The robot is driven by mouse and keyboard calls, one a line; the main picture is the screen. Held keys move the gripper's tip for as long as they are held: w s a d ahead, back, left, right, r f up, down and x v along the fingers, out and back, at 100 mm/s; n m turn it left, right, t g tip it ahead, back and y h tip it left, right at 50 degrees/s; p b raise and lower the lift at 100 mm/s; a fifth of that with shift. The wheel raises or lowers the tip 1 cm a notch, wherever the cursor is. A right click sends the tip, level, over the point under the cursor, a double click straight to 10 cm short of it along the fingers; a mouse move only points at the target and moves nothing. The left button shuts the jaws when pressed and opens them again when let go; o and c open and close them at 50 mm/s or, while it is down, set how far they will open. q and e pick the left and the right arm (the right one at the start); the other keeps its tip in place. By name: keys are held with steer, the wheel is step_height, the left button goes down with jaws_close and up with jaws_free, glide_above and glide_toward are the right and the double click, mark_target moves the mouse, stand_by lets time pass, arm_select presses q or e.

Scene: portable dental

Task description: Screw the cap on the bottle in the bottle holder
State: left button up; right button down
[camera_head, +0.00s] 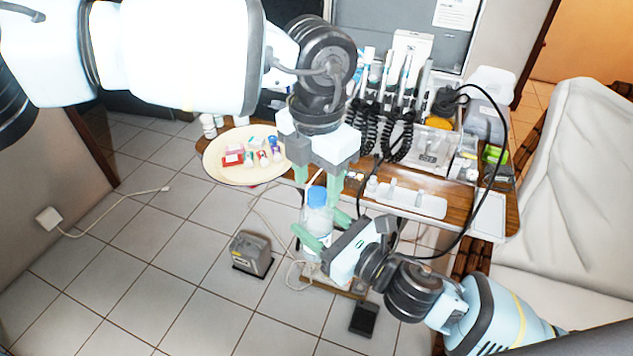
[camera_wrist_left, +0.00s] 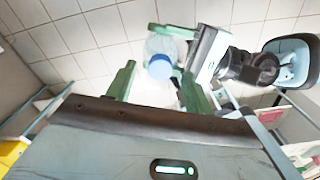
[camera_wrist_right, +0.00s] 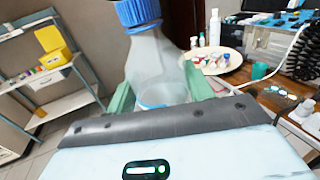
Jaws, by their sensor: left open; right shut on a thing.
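A clear bottle (camera_head: 316,222) with a blue cap (camera_head: 317,196) stands roughly upright in front of the wooden table edge. My right gripper (camera_head: 322,230) is shut on the bottle's body, seen close in the right wrist view (camera_wrist_right: 158,68). The blue cap sits on the bottle's neck (camera_wrist_right: 138,12); how tightly, I cannot tell. My left gripper (camera_head: 319,188) points down from above, open, with one finger on each side of the cap. The left wrist view shows the cap (camera_wrist_left: 160,67) between its fingers, with gaps. I cannot make out a bottle holder.
A round cream tray (camera_head: 215,160) with small bottles and boxes stands left of the grippers. Dental handpieces with black coiled hoses (camera_head: 398,136) are behind on the wooden table (camera_head: 480,205). A white dental chair (camera_head: 570,190) is at right. A grey box (camera_head: 251,252) lies on the tiled floor.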

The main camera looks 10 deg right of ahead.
arm_select(q)
step_height(320, 180, up, 11)
steer(key=shift+f, duration=0.15)
stand_by(0.7)
